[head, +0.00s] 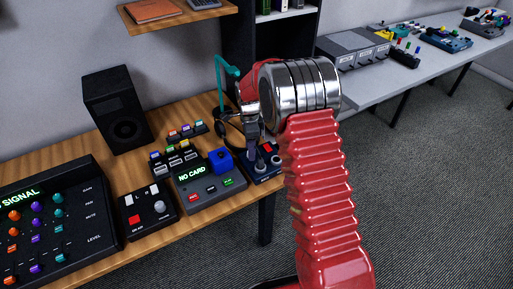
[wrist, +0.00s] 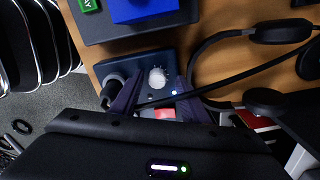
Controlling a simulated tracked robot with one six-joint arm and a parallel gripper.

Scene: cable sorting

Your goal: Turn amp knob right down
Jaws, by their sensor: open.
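A small dark blue box, which looks like the headphone amp (head: 263,177), stands at the right end of the wooden table. In the wrist view the amp (wrist: 140,62) carries a pale, ridged round knob (wrist: 157,77), a small lit dot and a red patch. My gripper (head: 252,148) points down just over the amp in the head view. In the wrist view my open gripper (wrist: 156,88) has a dark purple finger on either side of the knob. I cannot tell whether the fingers touch it. The knob's pointer is too small to read.
A recorder marked NO CARD (head: 200,190) with a blue block stands left of the amp. Black headphones (wrist: 270,35) and their cable lie close on the other side. A teal stand (head: 222,70) rises behind. A mixer (head: 75,245) and speaker (head: 118,115) are farther left.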

